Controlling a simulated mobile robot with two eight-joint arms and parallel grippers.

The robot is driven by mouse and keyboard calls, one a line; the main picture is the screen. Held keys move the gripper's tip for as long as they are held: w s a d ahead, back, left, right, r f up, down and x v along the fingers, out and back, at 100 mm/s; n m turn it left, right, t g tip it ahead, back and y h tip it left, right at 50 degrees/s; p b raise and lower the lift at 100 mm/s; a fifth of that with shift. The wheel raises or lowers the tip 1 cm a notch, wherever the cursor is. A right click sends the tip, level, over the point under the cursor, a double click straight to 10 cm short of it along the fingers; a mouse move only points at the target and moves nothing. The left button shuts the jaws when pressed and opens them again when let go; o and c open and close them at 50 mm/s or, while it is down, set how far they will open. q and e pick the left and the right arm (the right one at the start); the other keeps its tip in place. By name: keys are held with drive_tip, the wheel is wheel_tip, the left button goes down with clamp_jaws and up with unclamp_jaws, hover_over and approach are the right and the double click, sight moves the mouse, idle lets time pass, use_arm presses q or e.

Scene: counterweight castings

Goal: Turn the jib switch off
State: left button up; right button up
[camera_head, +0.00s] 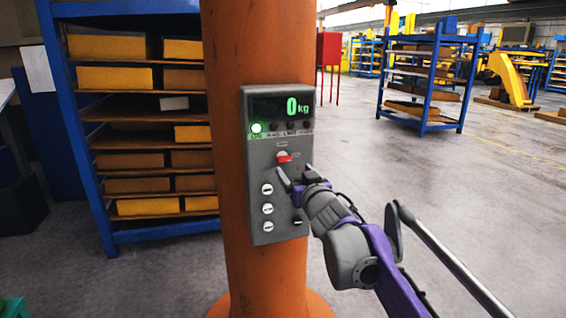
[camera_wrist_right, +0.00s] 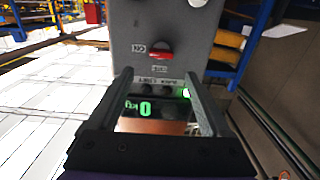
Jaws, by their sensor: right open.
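The jib switch (camera_head: 283,157) is a small round knob with a red bar, on the grey control box (camera_head: 254,200) fixed to an orange column. In the right wrist view, the picture is upside down and the switch (camera_wrist_right: 160,52) shows its red bar lying about level, with small labels beside and below it. My right gripper (camera_head: 295,172) is open and empty, just below the switch in the head view. Its fingers (camera_wrist_right: 158,76) stand apart in the wrist view, with the switch seen between and beyond their tips. Contact with the switch cannot be told. My left gripper is not in view.
The box's display (camera_head: 283,106) reads 0 kg, and a green lamp (camera_head: 256,128) is lit below it. Several white buttons (camera_head: 267,209) sit lower on the box. The orange column (camera_head: 238,50) stands beside a blue shelf (camera_head: 80,130). The floor to the right is open.

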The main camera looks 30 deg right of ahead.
sight(285, 160)
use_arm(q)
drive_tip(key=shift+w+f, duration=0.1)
use_arm(e)
drive_tip(key=x, duration=0.7)
drive_tip(key=shift+w, duration=0.35)
clamp_jaws()
